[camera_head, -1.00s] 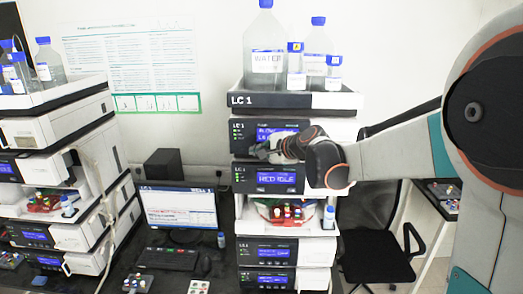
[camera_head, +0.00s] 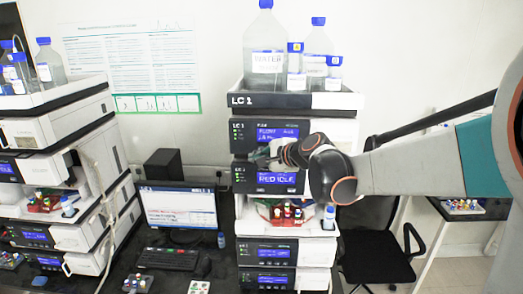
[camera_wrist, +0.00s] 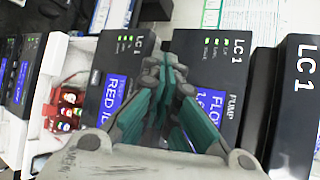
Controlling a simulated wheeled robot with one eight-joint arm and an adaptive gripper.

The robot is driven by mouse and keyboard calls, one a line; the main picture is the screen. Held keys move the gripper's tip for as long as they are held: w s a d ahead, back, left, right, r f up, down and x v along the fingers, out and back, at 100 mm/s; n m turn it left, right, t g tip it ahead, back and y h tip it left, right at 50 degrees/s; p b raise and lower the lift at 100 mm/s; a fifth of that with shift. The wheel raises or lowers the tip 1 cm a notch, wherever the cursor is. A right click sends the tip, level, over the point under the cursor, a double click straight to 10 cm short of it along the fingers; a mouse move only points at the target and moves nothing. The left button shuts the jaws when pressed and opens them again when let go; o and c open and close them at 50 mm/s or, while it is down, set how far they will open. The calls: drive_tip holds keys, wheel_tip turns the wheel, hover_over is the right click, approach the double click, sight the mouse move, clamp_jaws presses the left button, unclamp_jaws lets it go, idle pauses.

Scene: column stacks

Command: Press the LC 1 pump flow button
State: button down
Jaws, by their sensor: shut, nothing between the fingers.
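The LC 1 stack stands in the middle of the head view, with its label on the top tray (camera_head: 300,101). Its pump module (camera_head: 311,129) has a blue screen (camera_head: 278,133) whose text begins with FLOW. The module below (camera_head: 242,177) has a blue screen reading RED IDLE. My gripper (camera_head: 262,158) is shut and empty, in front of the seam between these two modules. In the wrist view its fingertips (camera_wrist: 172,68) lie between the PUMP panel (camera_wrist: 226,62) and the RED IDLE panel (camera_wrist: 118,62). Contact cannot be told. The flow button is not distinguishable, perhaps hidden by the fingers.
Bottles (camera_head: 264,50) with blue caps stand on the top tray. A vial compartment (camera_head: 288,213) is open below. A monitor (camera_head: 180,208) and keyboard (camera_head: 168,258) are left of the stack. A second stack (camera_head: 60,160) is far left, a chair (camera_head: 378,258) right.

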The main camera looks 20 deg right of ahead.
drive_tip(key=shift+s+a, duration=0.2)
drive_tip(key=shift+s, duration=0.35)
drive_tip(key=shift+s+a, duration=0.2)
drive_tip(key=shift+s, duration=0.35)
